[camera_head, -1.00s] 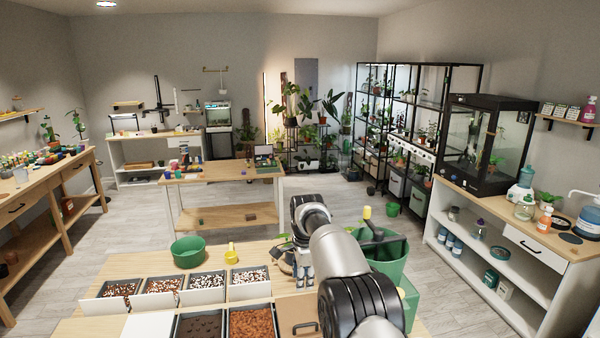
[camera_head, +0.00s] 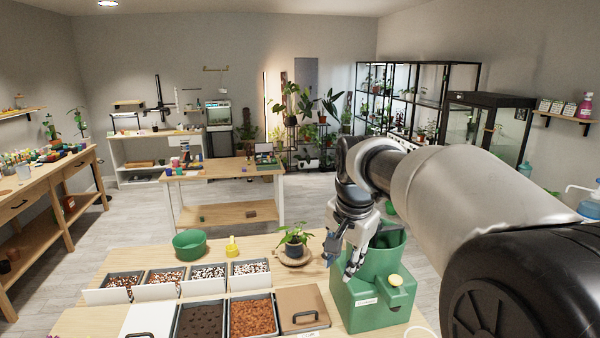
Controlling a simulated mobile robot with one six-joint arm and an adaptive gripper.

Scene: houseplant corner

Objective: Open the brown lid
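The brown lid (camera_head: 301,301) lies flat over a bin at the front right of the row of bins on the near table. It has a dark bar handle (camera_head: 305,315) near its front edge. The lid is closed. My gripper (camera_head: 340,268) hangs above and behind the lid to the right, in front of the green container. Its fingers point downward and look spread, with nothing visible between them. It does not touch the lid.
A green container (camera_head: 365,300) with a yellow knob stands just right of the lid. A potted plant (camera_head: 294,240) stands behind it. An open bin of orange-brown chips (camera_head: 252,316) is to its left. A white lid (camera_head: 150,320) lies farther left.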

